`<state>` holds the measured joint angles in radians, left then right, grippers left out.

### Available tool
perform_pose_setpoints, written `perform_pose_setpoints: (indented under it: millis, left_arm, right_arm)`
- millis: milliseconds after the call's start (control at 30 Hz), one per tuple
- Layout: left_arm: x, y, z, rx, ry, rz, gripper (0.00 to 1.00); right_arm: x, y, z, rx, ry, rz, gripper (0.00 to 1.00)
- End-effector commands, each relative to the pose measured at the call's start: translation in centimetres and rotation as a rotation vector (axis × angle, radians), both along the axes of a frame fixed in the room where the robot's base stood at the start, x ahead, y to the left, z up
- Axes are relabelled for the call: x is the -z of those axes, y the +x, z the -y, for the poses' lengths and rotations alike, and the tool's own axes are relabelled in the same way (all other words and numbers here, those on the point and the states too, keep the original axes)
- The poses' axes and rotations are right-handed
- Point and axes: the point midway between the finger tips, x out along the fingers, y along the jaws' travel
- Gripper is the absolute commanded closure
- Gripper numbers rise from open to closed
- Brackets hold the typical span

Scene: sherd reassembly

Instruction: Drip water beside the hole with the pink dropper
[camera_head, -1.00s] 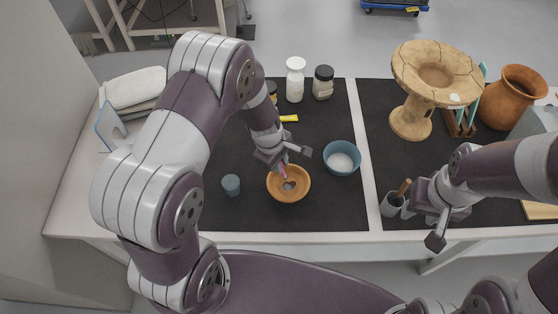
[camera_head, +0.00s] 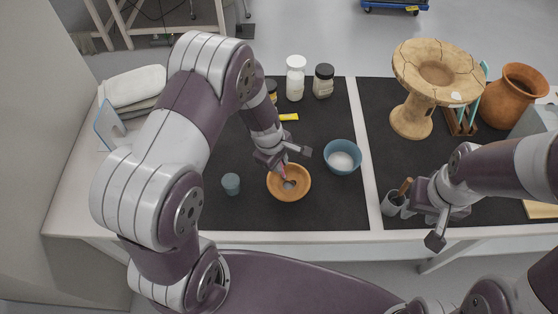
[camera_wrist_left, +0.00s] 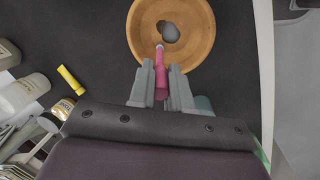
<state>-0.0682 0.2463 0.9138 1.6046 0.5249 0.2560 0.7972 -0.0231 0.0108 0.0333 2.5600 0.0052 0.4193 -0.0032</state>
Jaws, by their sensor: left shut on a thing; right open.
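The pink dropper (camera_wrist_left: 160,75) is held between the fingers of my left gripper (camera_wrist_left: 161,82), which is shut on it. Its tip is over the orange-brown bowl (camera_wrist_left: 142,28), at the near edge of the hole (camera_wrist_left: 169,32) in the wrist view. I cannot tell whether the tip touches the bowl. In the head view the bowl (camera_head: 276,191) sits on the dark mat below my left gripper (camera_head: 283,164). No water drop can be made out. My right gripper (camera_head: 424,218) is open and empty, at the right near the table's front edge.
A blue bowl with white contents (camera_head: 341,160) stands right of the orange bowl. A small grey-blue cup (camera_head: 231,184) stands to its left. A cracked pedestal vessel (camera_head: 412,118) and an orange pot (camera_head: 515,92) stand at right.

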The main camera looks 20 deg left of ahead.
Motion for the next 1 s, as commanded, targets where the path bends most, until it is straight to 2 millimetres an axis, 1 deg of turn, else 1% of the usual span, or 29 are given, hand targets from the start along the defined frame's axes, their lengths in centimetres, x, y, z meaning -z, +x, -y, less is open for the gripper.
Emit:
perform_pose_setpoints:
  millis: [267, 367, 600, 667, 1000]
  left_arm:
    - [-0.2, 0.0, 0.0, 0.000, 0.000, 0.000, 1.00]
    - [-1.0, 0.0, 0.0, 0.000, 0.000, 0.000, 1.00]
    - [-3.7, 0.0, 0.0, 0.000, 0.000, 0.000, 1.00]
    - [-4.2, 0.0, 0.0, 0.000, 0.000, 0.000, 1.00]
    - [-4.2, 0.0, 0.0, 0.000, 0.000, 0.000, 1.00]
  right_arm:
    - [-0.2, 0.0, 0.0, 0.000, 0.000, 0.000, 0.57]
    - [-0.9, 0.0, 0.0, 0.000, 0.000, 0.000, 0.57]
    - [-3.7, 0.0, 0.0, 0.000, 0.000, 0.000, 0.57]
    - [-4.1, 0.0, 0.0, 0.000, 0.000, 0.000, 0.57]
    - [-3.9, 0.0, 0.0, 0.000, 0.000, 0.000, 0.57]
